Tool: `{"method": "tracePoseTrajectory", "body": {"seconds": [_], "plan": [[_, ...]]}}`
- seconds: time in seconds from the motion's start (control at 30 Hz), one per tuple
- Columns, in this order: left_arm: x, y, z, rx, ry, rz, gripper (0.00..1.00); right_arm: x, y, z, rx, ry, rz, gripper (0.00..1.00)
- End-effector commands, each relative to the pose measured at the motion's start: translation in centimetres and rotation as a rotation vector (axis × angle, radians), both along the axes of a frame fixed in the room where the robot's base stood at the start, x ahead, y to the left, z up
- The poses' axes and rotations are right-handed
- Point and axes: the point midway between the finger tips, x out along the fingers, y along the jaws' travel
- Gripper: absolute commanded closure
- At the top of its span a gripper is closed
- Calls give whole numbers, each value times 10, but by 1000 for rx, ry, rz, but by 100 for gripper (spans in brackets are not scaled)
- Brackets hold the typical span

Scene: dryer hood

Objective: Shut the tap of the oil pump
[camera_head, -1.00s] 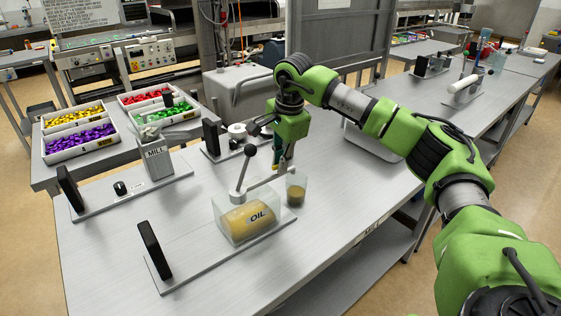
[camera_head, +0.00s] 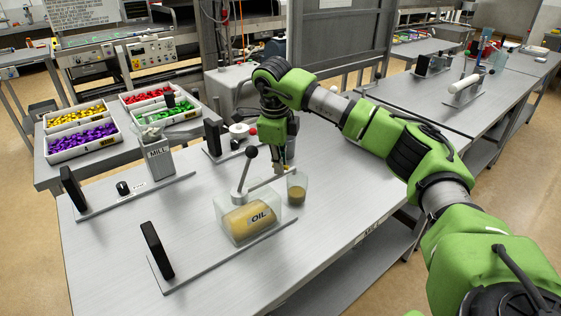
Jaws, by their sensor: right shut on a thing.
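The oil pump stands on a grey base plate on the table, with a clear tank (camera_head: 250,218) of yellow oil marked OIL and a lever with a black ball knob (camera_head: 251,152). A flat spout arm (camera_head: 266,183) runs from the tank toward a small glass beaker (camera_head: 297,187) holding some brownish oil. My right gripper (camera_head: 285,158) points down at the spout's outer end, just behind and left of the beaker. It is shut on the tap there; the fingers and arm largely hide the tap. My left gripper is not in view.
A mill (camera_head: 158,158) on its own plate stands to the left. Upright black panels (camera_head: 156,249) stand on the plates. A tray of yellow and purple pieces (camera_head: 80,136) and one of red and green lie beyond. The right front tabletop is clear.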

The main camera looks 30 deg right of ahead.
Motion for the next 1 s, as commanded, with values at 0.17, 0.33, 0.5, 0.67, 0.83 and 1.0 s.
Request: {"method": "tracePoseTrajectory", "body": {"seconds": [0.17,0.33,0.5,0.67,0.83,1.0], "plan": [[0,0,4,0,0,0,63,1,1,1,1,1,-167,100],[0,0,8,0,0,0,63,2,1,1,-1,1,-318,100],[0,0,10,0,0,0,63,2,1,1,0,0,-447,100],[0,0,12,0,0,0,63,3,1,1,1,-1,-538,100],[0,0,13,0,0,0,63,3,1,1,0,0,-601,100],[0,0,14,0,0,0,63,3,1,1,0,0,-632,100]]}}
